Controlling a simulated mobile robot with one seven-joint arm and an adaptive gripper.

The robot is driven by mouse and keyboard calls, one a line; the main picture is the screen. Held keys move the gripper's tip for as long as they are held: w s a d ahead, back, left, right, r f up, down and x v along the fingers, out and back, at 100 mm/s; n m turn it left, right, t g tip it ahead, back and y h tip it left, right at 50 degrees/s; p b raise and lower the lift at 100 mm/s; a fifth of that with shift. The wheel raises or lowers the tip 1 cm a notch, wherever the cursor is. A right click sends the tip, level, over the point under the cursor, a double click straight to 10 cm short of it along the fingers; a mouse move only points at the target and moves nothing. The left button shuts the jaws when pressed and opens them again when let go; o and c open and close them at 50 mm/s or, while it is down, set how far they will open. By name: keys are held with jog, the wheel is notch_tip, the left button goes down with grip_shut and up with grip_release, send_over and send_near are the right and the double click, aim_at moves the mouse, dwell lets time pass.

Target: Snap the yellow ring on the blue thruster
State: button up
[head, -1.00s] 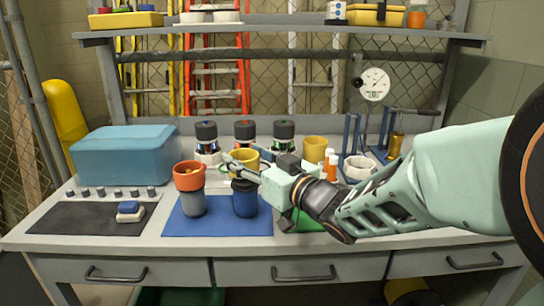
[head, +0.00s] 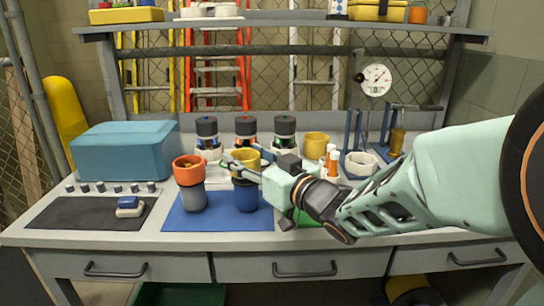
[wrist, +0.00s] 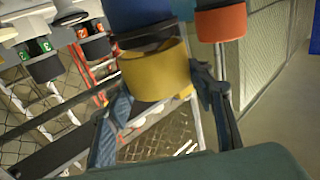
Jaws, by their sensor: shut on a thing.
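The yellow ring (head: 245,158) is between the fingers of my gripper (head: 243,165), which is shut on it. It sits directly over the blue thruster (head: 246,199), which stands upright on a blue mat (head: 222,218) and has a dark collar at its top. In the wrist view the yellow ring (wrist: 155,72) shows between my gripper's two fingers (wrist: 160,90). The blue thruster (wrist: 140,14) and its dark collar adjoin the ring there. I cannot tell how far the ring is seated. My front finger hides part of the ring and collar.
A grey thruster (head: 193,198) with an orange ring (head: 188,170) stands close on the left. Several dark-capped units stand behind. A second yellow ring-like part (head: 316,145), small orange bottles (head: 332,160) and a white bowl (head: 360,165) are right. A blue box (head: 125,152) is left.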

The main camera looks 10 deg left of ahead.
jog(key=shift+f+b, duration=0.6)
jog(key=shift+f, duration=0.15)
jog(key=o, duration=1)
jog(key=shift+d, duration=0.1)
